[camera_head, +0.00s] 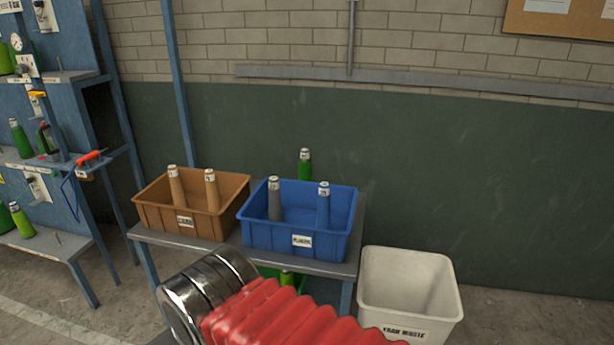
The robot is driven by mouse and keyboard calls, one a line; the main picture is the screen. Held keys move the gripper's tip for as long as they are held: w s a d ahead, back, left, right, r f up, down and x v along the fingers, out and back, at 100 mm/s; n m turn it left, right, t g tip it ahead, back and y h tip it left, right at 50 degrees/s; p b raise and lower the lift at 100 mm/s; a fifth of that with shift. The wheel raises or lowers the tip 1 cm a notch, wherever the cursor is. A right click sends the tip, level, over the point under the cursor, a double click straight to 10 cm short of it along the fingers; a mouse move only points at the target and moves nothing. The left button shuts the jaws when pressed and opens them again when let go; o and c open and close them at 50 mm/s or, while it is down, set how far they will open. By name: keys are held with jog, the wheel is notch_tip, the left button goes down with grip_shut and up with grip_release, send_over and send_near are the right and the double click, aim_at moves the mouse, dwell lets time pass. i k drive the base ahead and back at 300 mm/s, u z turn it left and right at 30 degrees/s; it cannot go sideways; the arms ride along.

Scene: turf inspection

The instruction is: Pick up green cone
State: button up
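A green cone (305,165) with a pale top stands upright behind the blue crate (268,234); its lower part is hidden. Another green cone top (287,278) shows low under the table, by a green container (267,271) mostly hidden behind the red ribbed arm part. More green cone-like pieces stand on the left rack, one on the middle shelf (20,138) and one tilted on the lower shelf (21,221). My gripper's fingers are not in view; only a red ribbed sleeve and a shiny metal collar, apparently mine, show at the bottom.
A brown crate (158,216) with two tan cones and the blue crate with a grey and a blue cone stand on a grey table (213,248). A white waste bin (408,290) stands right of it. A blue rack (75,150) is at left. Floor right of the bin is clear.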

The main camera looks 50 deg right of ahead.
aim_at(304, 169)
jog(key=z, duration=0.5)
jog(key=i, duration=1.5)
